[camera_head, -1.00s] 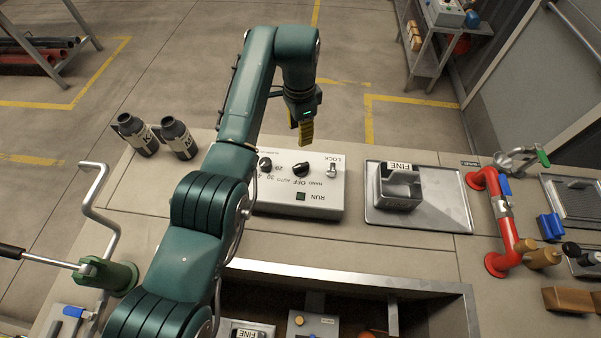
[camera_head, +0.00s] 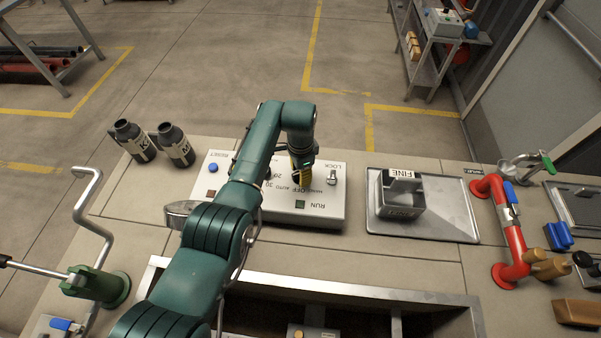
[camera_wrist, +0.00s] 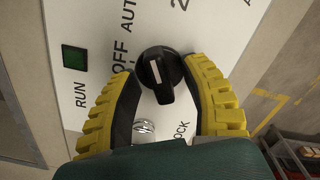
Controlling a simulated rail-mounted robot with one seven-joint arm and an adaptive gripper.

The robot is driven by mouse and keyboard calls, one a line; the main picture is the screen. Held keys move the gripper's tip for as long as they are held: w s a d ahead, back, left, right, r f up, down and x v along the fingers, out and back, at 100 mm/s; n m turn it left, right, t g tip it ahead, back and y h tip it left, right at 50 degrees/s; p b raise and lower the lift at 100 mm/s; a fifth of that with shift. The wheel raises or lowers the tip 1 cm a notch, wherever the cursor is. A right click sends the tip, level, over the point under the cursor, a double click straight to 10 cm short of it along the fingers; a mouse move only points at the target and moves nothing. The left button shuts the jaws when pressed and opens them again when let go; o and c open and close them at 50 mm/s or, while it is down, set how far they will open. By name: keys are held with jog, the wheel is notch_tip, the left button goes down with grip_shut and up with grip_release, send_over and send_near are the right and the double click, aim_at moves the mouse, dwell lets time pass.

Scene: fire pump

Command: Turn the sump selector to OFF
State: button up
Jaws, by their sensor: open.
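The control panel (camera_head: 325,210) is a white box on the bench, with printed labels including RUN, OFF, AUTO and LOCK. The black selector knob (camera_wrist: 163,77) shows in the wrist view beside the word OFF, its grip bar extending downward. A white line marks it, but I cannot tell which label it points to. My gripper (camera_wrist: 160,68) is open, with one yellow ribbed finger on each side of the knob; contact is unclear. In the head view my gripper (camera_head: 301,168) is down at the panel and hides the knob.
A green square RUN indicator (camera_wrist: 74,57) and a metal LOCK switch (camera_wrist: 144,131) are close to the fingers. A blue RESET button (camera_head: 212,168) is at the panel's left. A metal tray (camera_head: 440,208) with a FINE-labelled box (camera_head: 398,205) lies to the right; two dark bottles (camera_head: 155,143) stand left.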

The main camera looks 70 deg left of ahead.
grip_shut()
jog(key=shift+n, duration=0.3)
jog(key=n+p, duration=0.1)
jog(key=n, duration=1)
jog(key=shift+f, duration=0.1)
dwell(0.4)
jog(key=shift+n, duration=0.3)
